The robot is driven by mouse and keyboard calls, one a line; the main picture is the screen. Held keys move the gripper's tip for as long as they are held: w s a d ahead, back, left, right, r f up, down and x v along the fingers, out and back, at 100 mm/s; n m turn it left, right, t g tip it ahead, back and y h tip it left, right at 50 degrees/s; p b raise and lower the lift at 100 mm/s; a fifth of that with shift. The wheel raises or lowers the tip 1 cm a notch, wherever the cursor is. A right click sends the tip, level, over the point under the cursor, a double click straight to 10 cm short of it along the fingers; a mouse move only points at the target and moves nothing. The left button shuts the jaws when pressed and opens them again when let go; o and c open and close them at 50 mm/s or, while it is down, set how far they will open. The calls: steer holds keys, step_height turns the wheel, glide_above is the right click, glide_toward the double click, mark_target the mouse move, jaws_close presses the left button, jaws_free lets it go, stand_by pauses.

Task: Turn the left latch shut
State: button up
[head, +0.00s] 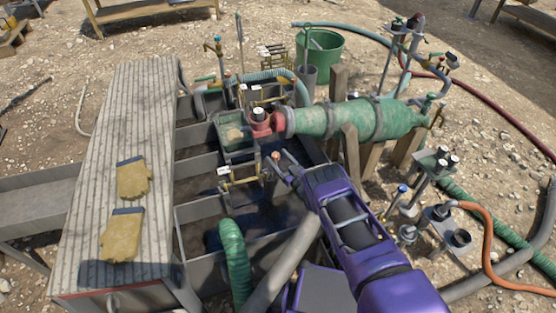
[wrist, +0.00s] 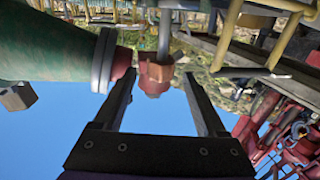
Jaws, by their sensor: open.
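My gripper (head: 282,166) is open, its fingers reaching over the tank near the red end of the green cylinder. In the wrist view its two dark fingers (wrist: 159,80) stand apart, with a red fitting with a brown block (wrist: 155,76) seen between them; contact cannot be told. In the head view a red fitting (head: 260,125) sits at the cylinder's left end. A yellow-barred frame with a white tag (head: 240,180) stands left of my gripper. I cannot tell for certain which part is the left latch or how it is turned.
The green cylinder (head: 345,119) lies on wooden supports behind my arm. A ribbed metal cover (head: 115,205) with yellow gloves (head: 133,178) is at left. A green hose (head: 234,255) enters the tank. Pipes and valves (head: 410,205) crowd the right side.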

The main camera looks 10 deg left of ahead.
steer(key=shift+w+a, duration=0.25)
steer(key=shift+a, duration=0.05)
jaws_close()
stand_by(0.3)
steer(key=shift+m+t+h, duration=0.3)
steer(key=shift+t, duration=0.1)
steer(key=m+t+h, duration=0.1)
steer(key=h, duration=0.1)
steer(key=m+t+h, duration=0.2)
steer(key=m+h, duration=0.1)
steer(key=shift+s+a+t+h, duration=0.3)
steer(key=m+h, duration=0.2)
steer(key=m+t+h, duration=0.1)
steer(key=h, duration=0.2)
steer(key=m+h, duration=0.2)
steer(key=h, duration=0.1)
steer(key=shift+a+m, duration=0.3)
steer(key=shift+m+h, duration=0.3)
steer(key=shift+h, duration=0.3)
